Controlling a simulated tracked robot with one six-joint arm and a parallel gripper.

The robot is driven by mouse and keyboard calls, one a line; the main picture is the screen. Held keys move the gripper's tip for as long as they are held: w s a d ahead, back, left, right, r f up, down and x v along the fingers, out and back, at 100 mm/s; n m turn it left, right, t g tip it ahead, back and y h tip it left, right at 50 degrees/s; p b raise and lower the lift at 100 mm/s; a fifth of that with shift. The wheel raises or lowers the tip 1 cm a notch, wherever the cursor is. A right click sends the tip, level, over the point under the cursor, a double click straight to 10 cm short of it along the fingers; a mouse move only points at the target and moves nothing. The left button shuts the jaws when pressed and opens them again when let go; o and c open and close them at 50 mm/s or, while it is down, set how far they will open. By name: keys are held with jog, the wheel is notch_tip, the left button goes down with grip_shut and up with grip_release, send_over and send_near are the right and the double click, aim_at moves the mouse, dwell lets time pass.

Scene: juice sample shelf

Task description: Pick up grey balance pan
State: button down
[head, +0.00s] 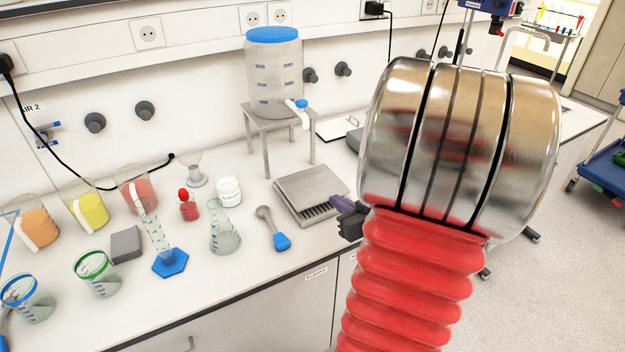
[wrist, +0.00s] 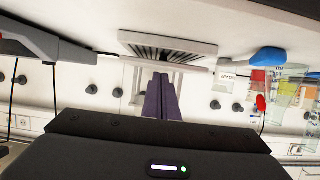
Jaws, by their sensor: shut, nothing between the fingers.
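The grey balance pan (head: 310,186) is a flat square plate lying level on top of the balance (head: 318,213), which has a dark slotted grille on the near side. In the wrist view, which is upside down, the pan (wrist: 140,63) shows edge-on as a thin pale strip beside the grille (wrist: 168,53). My gripper (head: 338,202) is at the right side of the balance in the head view. Its purple fingers (wrist: 160,92) are shut together and empty, pointing toward the balance. Whether they touch the pan cannot be told.
My arm hides the bench to the right.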

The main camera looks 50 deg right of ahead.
aim_at(316, 185)
jog(key=shift+w, duration=0.15)
jog(key=w+d, duration=0.1)
jog(key=w, duration=0.2)
jog(key=w+d, duration=0.1)
jog(key=w, duration=0.3)
jog(key=w+d, duration=0.1)
jog(key=w, duration=0.3)
jog(key=shift+w+d, duration=0.1)
jog(key=shift+d, duration=0.2)
jog(key=shift+f, duration=0.95)
